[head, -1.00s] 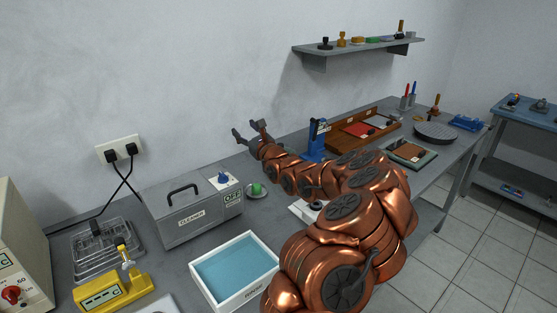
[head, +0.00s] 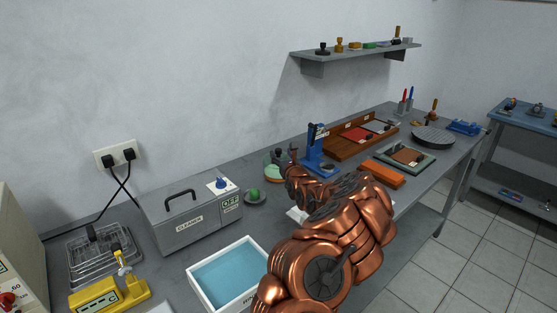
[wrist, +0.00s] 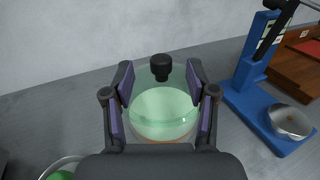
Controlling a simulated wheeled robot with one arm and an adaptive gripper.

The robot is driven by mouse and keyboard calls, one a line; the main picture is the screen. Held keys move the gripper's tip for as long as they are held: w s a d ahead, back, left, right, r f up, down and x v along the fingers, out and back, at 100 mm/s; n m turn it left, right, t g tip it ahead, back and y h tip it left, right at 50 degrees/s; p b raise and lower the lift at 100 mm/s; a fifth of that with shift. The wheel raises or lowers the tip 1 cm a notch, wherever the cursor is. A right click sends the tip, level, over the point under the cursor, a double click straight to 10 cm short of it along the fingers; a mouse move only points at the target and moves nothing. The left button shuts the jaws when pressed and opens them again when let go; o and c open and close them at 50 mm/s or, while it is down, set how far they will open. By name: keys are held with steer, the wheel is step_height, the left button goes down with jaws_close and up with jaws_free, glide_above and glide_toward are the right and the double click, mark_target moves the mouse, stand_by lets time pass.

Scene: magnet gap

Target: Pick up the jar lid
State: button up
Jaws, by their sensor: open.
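A clear greenish glass jar (wrist: 163,125) with a black-knobbed lid stands on the grey bench. The lid's knob (wrist: 160,66) shows between my fingertips in the wrist view, with clear space on both sides. In the head view the greenish jar (head: 273,168) shows just left of my gripper (head: 286,156), partly hidden by it. My gripper (wrist: 160,78) is open and empty, with one finger on each side of the knob and lid. Whether the fingers touch the glass I cannot tell.
A blue press-like stand (wrist: 262,95) holding a metal dish is close right of the jar. A small bowl with a green ball (head: 255,196) and a grey cleaner box (head: 195,215) lie to the left. The wall (wrist: 70,35) is behind.

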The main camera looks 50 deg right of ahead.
mark_target(280, 152)
steer(key=shift+f+p+x, duration=0.15)
steer(key=shift+p+x, duration=0.2)
steer(key=shift+x, duration=0.55)
steer(key=shift+f+p+x, duration=0.1)
steer(key=shift+p+x, duration=0.25)
steer(key=shift+x, duration=0.55)
steer(key=shift+w+d, duration=0.35)
steer(key=shift+w, duration=0.25)
steer(key=shift+c, duration=0.4)
jaws_close()
